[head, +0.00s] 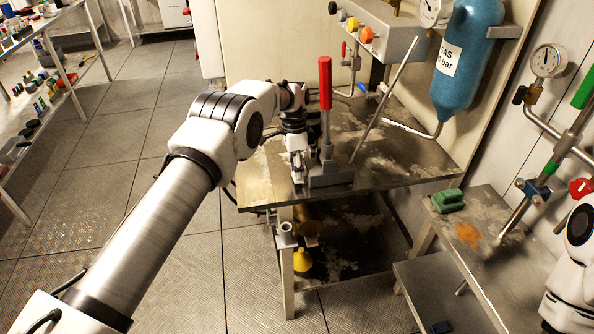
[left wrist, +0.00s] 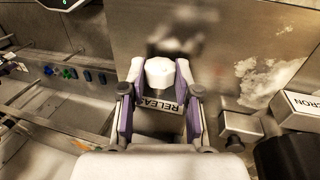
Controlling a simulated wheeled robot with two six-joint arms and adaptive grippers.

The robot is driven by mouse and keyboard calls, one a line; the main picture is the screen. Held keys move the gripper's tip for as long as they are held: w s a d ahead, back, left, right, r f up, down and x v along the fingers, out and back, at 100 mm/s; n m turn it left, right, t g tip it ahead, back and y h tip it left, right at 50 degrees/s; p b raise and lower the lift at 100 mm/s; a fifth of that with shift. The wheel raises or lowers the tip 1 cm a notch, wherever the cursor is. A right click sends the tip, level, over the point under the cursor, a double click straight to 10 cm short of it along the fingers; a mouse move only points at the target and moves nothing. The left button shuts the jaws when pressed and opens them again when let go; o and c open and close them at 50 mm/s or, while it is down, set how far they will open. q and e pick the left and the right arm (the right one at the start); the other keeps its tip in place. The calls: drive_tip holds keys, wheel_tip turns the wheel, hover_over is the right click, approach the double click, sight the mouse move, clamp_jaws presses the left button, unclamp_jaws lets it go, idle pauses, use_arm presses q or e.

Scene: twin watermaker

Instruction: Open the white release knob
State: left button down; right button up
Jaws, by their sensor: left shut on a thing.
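The white release knob (left wrist: 159,72) shows in the left wrist view between the two purple-padded fingers of my left gripper (left wrist: 160,68). The fingers are shut on it from both sides. A plate lettered "RELEA…" (left wrist: 160,103) lies between the fingers, partly covered. In the head view my left gripper (head: 297,166) points down at the steel bench, just left of the grey block with the red-handled lever. The knob cannot be made out there. My right gripper is out of view; only part of my right arm shows at the right edge.
The upright red lever (head: 325,85) stands close right of my left gripper. The steel bench (head: 415,165) carries a slanting rod. A blue gas cylinder (head: 467,60) hangs behind. A green object (head: 448,201) sits on the lower right table. Tiled floor lies open at left.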

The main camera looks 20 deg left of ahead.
use_arm(q)
drive_tip(key=c, duration=0.8)
unclamp_jaws()
drive_tip(key=v, duration=0.7)
drive_tip(key=shift+w+r, duration=0.1)
drive_tip(key=shift+r, duration=0.1)
